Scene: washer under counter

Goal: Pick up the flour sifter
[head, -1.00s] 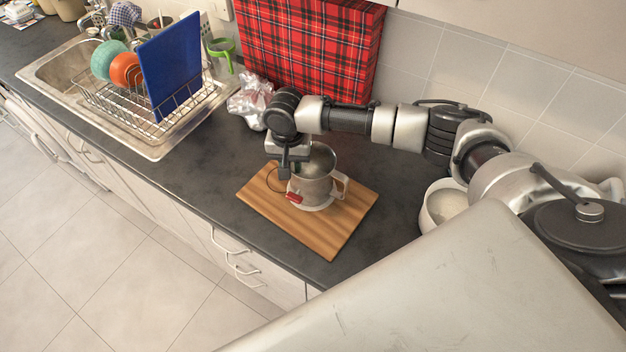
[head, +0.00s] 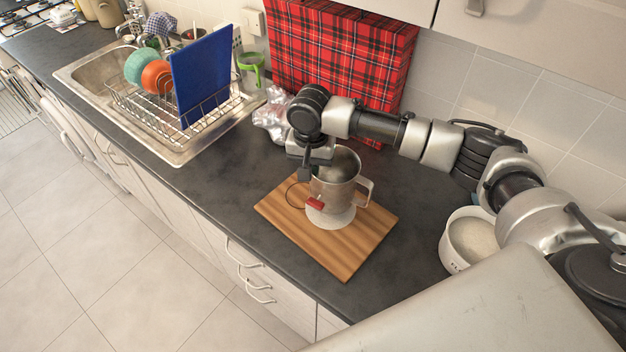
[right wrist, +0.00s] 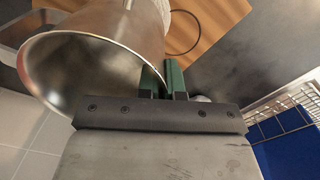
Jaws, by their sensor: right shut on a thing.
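The flour sifter (head: 335,184) is a metal cup with a side handle and a red knob, in the middle of the head view. It is roughly upright above a white round thing (head: 331,217) on the wooden board. My right gripper (head: 306,178) is at the sifter's left side, shut on its wall near the rim. In the right wrist view the sifter's open mouth (right wrist: 95,60) fills the upper left, and the green fingertips (right wrist: 163,78) are at its wall. The exact grip is partly hidden. My left gripper is not in view.
The wooden board (head: 350,254) lies on the dark counter. A white bowl (head: 455,262) of pale contents stands to the right. A crumpled clear bag (head: 272,118) and a dish rack (head: 218,112) with a blue board (head: 200,75) are left. A red plaid panel (head: 345,50) stands behind.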

